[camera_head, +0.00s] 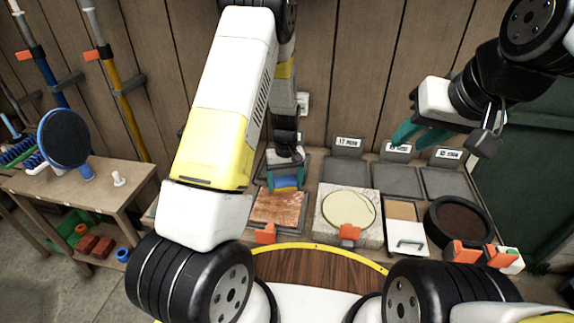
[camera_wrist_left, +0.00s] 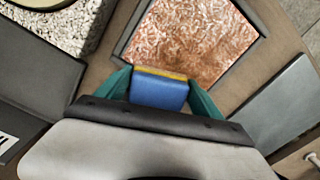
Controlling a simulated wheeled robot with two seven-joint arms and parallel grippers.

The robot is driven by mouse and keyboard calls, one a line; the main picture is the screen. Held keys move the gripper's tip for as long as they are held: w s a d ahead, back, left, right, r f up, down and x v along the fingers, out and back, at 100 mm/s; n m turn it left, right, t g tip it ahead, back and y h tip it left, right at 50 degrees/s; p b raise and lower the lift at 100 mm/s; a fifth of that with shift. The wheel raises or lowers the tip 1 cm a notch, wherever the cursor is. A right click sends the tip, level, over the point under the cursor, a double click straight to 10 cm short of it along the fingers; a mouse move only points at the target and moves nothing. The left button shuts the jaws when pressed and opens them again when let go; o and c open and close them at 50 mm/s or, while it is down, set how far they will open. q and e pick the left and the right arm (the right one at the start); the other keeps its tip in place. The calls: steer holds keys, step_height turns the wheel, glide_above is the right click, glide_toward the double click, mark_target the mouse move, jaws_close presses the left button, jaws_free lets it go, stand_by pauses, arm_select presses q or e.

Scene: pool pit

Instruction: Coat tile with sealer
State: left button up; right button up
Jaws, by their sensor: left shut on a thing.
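The tile (camera_head: 279,208), reddish-brown with a mottled, glossy surface, lies flat in a dark frame on the bench; it also shows in the left wrist view (camera_wrist_left: 190,38). My left gripper (camera_head: 286,176) is shut on a blue block with a yellow edge (camera_wrist_left: 160,92), which looks like a sponge applicator. The teal fingers clasp its two sides. The block is at the tile's far edge in the head view; whether it touches cannot be told. A cream round pad or dish (camera_head: 347,208) sits on a speckled slab. My right gripper (camera_head: 418,136) appears open and empty, above the bench's back right.
A dark round bowl with brown contents (camera_head: 460,218) stands right. A white-handled float (camera_head: 408,240) lies between bowl and slab. Grey labelled plates (camera_head: 398,180) line the back by the wooden wall. A side table (camera_head: 75,180) with a round blue paddle (camera_head: 63,138) stands left.

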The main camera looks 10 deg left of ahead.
arm_select(q)
steer(key=shift+s+d, duration=0.15)
steer(key=shift+d, duration=0.05)
steer(key=shift+s+a, duration=0.2)
steer(key=shift+s, duration=5.1)
steer(key=shift+s+f, duration=0.1)
steer(key=shift+s, duration=1.7)
steer(key=shift+o, duration=0.3)
steer(key=shift+s+d, duration=0.25)
steer(key=shift+d, duration=0.9)
steer(key=shift+o, duration=0.6)
steer(key=shift+w+d+r, duration=0.15)
steer(key=shift+w, duration=1.35)
steer(key=shift+w+d+r, duration=0.15)
steer(key=shift+w+r, duration=0.05)
steer(key=shift+w, duration=1.3)
steer(key=shift+w+d+r, duration=0.15)
steer(key=shift+w, duration=1.35)
steer(key=shift+w+d, duration=0.2)
steer(key=shift+w, duration=0.65)
steer(key=shift+c, duration=0.6)
steer(key=shift+w+a, duration=0.3)
steer(key=shift+w, duration=0.25)
steer(key=shift+w+a+f, duration=0.1)
steer(key=shift+w+f, duration=0.1)
steer(key=shift+w, duration=1.4)
